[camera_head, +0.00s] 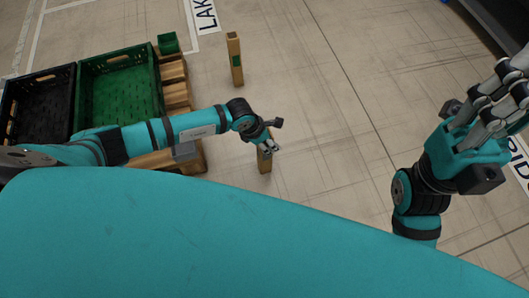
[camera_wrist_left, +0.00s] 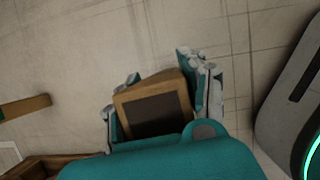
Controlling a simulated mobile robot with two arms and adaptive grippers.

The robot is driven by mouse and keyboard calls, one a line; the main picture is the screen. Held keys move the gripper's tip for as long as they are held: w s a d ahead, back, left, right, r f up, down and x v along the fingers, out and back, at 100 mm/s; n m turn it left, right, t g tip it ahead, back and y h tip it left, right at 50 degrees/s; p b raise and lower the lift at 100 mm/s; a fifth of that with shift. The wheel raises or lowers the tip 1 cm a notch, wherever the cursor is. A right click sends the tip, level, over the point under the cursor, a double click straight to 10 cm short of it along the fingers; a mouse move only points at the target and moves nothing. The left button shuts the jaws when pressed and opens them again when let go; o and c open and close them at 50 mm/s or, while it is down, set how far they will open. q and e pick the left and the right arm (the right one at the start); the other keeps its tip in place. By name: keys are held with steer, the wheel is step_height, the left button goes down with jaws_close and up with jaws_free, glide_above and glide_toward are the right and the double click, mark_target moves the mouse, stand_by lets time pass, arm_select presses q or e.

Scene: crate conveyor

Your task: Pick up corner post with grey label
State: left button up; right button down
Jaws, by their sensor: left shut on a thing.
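A wooden corner post (camera_head: 264,161) stands on the floor under my left gripper (camera_head: 270,147). Its upper part is mostly hidden by the gripper in the head view. The left wrist view shows the post's square wooden end (camera_wrist_left: 151,106), with a dark grey-brown face inside a lighter rim. The left fingers (camera_wrist_left: 160,100) lie on both sides of it, shut on it. A label on this post cannot be made out clearly. My right gripper (camera_head: 503,95) is raised at the right edge, away from the posts, with its fingertips partly cut off.
Another upright post (camera_head: 234,45) with a green label stands farther back. At left, a green crate (camera_head: 120,52) and a black crate (camera_head: 37,78) rest on a wooden pallet (camera_head: 176,93).

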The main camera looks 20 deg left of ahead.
arm_select(q)
jaws_close()
